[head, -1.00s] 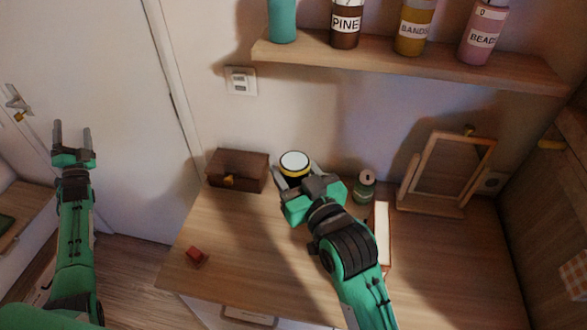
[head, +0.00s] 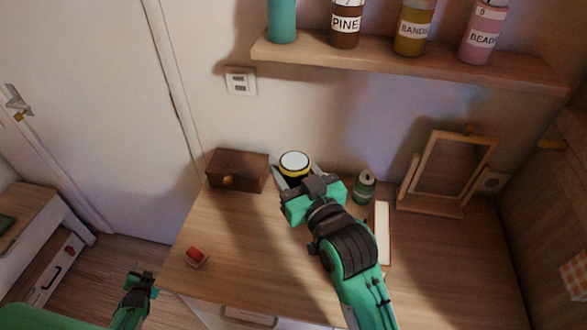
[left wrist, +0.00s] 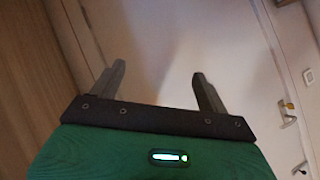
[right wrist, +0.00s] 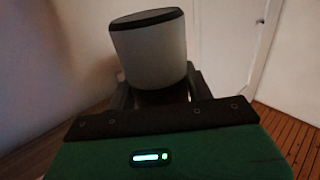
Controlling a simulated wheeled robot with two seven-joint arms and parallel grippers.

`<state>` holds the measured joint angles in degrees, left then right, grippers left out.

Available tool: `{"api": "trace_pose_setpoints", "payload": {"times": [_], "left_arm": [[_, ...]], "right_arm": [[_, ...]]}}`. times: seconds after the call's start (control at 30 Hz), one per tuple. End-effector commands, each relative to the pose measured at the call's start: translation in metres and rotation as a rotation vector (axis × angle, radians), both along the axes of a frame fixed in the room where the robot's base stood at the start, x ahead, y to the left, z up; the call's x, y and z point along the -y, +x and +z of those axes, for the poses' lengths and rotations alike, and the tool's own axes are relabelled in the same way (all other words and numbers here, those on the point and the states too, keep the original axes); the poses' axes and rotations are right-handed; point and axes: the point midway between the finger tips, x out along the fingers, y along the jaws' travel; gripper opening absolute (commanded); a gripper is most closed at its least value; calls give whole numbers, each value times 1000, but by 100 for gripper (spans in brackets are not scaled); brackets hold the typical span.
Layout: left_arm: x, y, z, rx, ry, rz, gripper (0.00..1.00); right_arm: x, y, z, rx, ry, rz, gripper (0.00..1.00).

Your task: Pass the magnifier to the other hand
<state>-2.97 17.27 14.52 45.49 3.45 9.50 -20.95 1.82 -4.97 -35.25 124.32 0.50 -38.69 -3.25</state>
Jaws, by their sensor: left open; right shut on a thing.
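The magnifier (head: 295,162) looks like a short cylinder with a pale round top, a yellow band and a dark lower part. My right gripper (head: 295,177) is shut on it, over the back of the desk. In the right wrist view the magnifier (right wrist: 150,48) shows as a pale grey cylinder with a dark rim, standing up between the fingers; its lower part is dark. My left gripper (head: 141,276) is low at the front left, off the desk's left edge and well apart from the magnifier. In the left wrist view its fingers (left wrist: 158,75) are spread and empty.
A wooden desk (head: 240,235) carries a dark brown box (head: 238,170), a red block (head: 195,257), a green can (head: 364,187), a white-topped slab (head: 382,232) and a framed mirror (head: 450,168). A shelf (head: 410,67) with several bottles hangs above. The desk's left front is mostly clear.

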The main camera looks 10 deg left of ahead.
Motion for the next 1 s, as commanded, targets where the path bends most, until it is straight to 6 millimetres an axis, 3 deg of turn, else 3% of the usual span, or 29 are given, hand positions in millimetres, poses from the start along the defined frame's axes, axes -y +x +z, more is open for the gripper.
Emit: {"api": "trace_pose_setpoints", "payload": {"times": [0.03, 0.2, 0.5, 0.8, 1.0], "left_arm": [[18, -15, -19, -42, -32, -7, 77], [75, -65, -73, -181, -133, -21, 77], [177, -171, -146, -430, -286, -32, 77], [272, -290, -188, -678, -400, -30, 77], [310, -344, -197, -786, -437, -24, 77]], "right_arm": [[0, 0, 0, 1, 1, 0, 26], [0, 0, 0, 1, 1, 0, 26], [0, 0, 0, 1, 1, 0, 26], [0, 0, 0, 1, 1, 0, 26], [0, 0, 0, 1, 1, 0, 26]]}}
